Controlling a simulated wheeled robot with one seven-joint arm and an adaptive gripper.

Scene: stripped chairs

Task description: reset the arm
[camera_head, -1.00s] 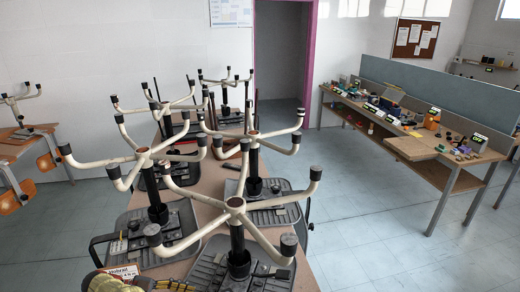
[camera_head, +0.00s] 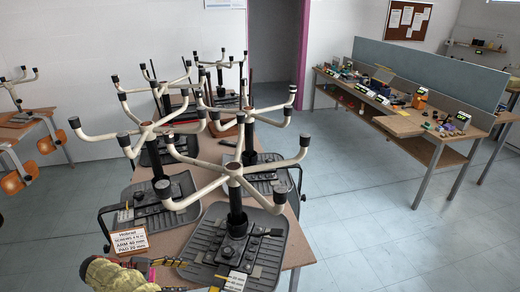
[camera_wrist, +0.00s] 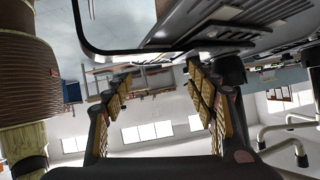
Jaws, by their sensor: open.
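My gripper (camera_wrist: 159,72) is open and empty in the wrist view, its two ridged yellow-and-black fingers spread apart. A dark chair part with a curved rim (camera_wrist: 130,51) crosses the top of that view, just beyond the fingertips. In the head view, a yellowish part of my arm (camera_head: 115,275) shows at the bottom left edge, low beside the near end of the chair table. The front upturned chair has a pale star base (camera_head: 234,170) and a dark seat (camera_head: 250,258) lying on the table.
Several upturned chairs crowd the long wooden table (camera_head: 215,190). A workbench (camera_head: 405,127) with small items and a grey-blue screen stands at the right. Floor (camera_head: 370,220) between them is clear.

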